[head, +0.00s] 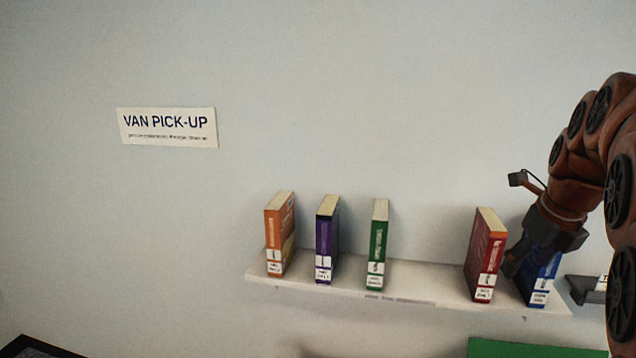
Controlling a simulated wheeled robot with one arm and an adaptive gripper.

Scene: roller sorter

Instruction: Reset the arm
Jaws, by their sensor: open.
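My arm (597,130) enters at the right edge of the head view and bends down to the left. My gripper (515,262) is at the right part of a white wall shelf, in front of the upper part of a blue book (540,285) and close to the right side of a red book (486,255). It is open; its fingers are dark and partly merge with the blue book, so I cannot tell whether they touch it. The blue book stands upright and is partly hidden by the gripper.
The shelf (345,287) also holds upright orange (280,235), purple (326,240) and green (378,245) books, with a gap between green and red. A "VAN PICK-UP" sign (167,127) is on the wall. A green surface (530,349) lies below right.

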